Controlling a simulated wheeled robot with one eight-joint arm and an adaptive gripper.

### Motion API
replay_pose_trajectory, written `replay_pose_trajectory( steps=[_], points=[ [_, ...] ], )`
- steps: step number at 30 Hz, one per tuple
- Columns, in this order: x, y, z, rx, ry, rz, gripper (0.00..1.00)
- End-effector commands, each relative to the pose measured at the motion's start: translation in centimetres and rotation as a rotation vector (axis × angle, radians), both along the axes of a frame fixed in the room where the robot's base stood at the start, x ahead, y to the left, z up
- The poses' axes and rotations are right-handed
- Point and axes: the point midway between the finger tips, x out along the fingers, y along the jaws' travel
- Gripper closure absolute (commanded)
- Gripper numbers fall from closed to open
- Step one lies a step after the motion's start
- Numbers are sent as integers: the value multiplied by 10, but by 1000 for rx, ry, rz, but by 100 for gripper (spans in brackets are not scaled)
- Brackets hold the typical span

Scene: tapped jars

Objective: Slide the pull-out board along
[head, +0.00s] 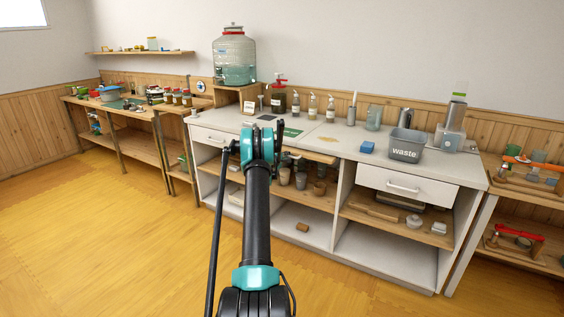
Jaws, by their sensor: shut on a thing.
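The pull-out board (312,156) is a light wooden slab. It sticks out a little from under the grey worktop (325,137), above the open shelves in the middle of the counter. My arm reaches up the middle of the head view, and its teal wrist covers the board's left part. My gripper (279,151) is at the board's left part, shut on it. The wrist mostly hides the fingers, so I cannot see the exact contact.
A white drawer (406,186) is right of the board and another (208,137) is left. Cups (301,180) stand on the shelf below. The yellow floor (120,240) is clear.

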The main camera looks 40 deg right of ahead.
Motion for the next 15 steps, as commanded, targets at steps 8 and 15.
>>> replay_pose_trajectory(
  steps=[8,15],
  points=[
    [7,-15,0,0,1,2,100],
    [7,-14,0,0,1,2,100]
  ],
)
